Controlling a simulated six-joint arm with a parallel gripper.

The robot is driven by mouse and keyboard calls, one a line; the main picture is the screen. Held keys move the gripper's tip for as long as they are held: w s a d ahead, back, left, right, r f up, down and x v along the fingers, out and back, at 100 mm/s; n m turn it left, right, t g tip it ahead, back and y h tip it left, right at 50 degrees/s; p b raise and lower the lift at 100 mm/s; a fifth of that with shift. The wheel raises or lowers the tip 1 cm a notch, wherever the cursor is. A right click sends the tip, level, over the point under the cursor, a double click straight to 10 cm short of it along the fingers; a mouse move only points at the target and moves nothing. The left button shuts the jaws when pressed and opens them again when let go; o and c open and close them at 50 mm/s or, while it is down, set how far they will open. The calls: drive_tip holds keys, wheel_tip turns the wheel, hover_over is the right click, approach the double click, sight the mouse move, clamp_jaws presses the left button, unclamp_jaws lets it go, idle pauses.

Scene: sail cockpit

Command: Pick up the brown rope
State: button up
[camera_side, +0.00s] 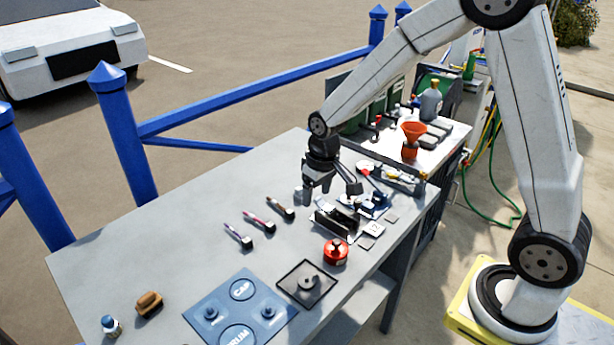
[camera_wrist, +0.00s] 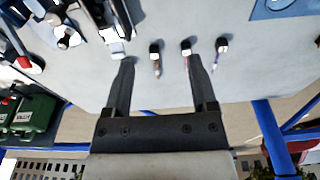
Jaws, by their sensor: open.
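The brown rope (camera_side: 278,206) is a short, thin piece with a dark end and a pale band, lying on the grey table. It is the nearest to my gripper of three similar pieces in a row. In the wrist view the brown rope (camera_wrist: 157,69) shows between my finger lines, and nothing hides it. My gripper (camera_side: 318,191) is open and empty, with its fingers pointing down, to the right of the rope in the side view. In the wrist view my gripper (camera_wrist: 161,66) has its fingers spread wide.
A red piece (camera_side: 260,222) and a purple piece (camera_side: 238,236) lie beside the rope. A black holder (camera_side: 335,222), red pot (camera_side: 336,252) and blue clutter (camera_side: 372,205) stand close to the right. The table's left part (camera_side: 170,225) is clear.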

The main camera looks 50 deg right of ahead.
drive_tip(key=g, duration=0.1)
approach(289, 211)
drive_tip(key=shift+s+a+f, duration=0.25)
drive_tip(key=shift+s+f, duration=0.05)
drive_tip(key=shift+f, duration=0.15)
drive_tip(key=shift+w+d+f+m, duration=0.15)
drive_tip(key=shift+w+f+m, duration=0.15)
drive_tip(key=shift+w+f, duration=0.25)
drive_tip(key=shift+f, duration=1.25)
drive_tip(key=shift+d+f, duration=0.15)
drive_tip(key=shift+f, duration=2.4)
clamp_jaws()
